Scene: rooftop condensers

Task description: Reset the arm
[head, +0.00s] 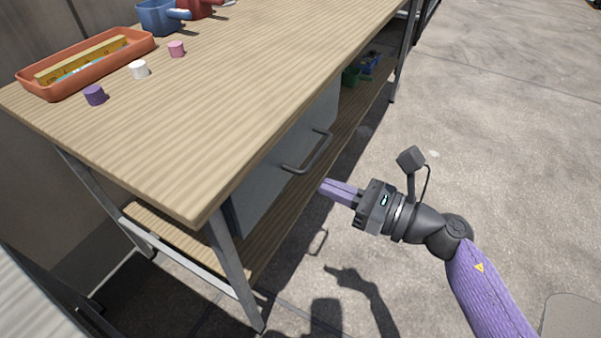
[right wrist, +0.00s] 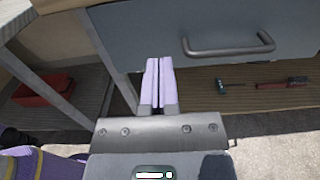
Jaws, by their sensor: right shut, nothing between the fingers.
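My right gripper (head: 323,188) is in the head view, in front of the workbench and just right of the grey drawer's bar handle (head: 309,153). Its purple fingers are together, with nothing between them. In the right wrist view the closed fingers (right wrist: 159,62) point at the grey drawer front (right wrist: 135,35). The handle (right wrist: 228,48) is to the right of the fingertips and apart from them. The drawer appears shut. My left gripper is not in view.
The workbench top (head: 220,110) holds an orange tray (head: 135,47), a purple cylinder (head: 95,95), a white cylinder (head: 139,69), a pink cylinder (head: 176,49) and a blue container (head: 157,18). A lower shelf (right wrist: 200,97) holds tools. The concrete floor at right is clear.

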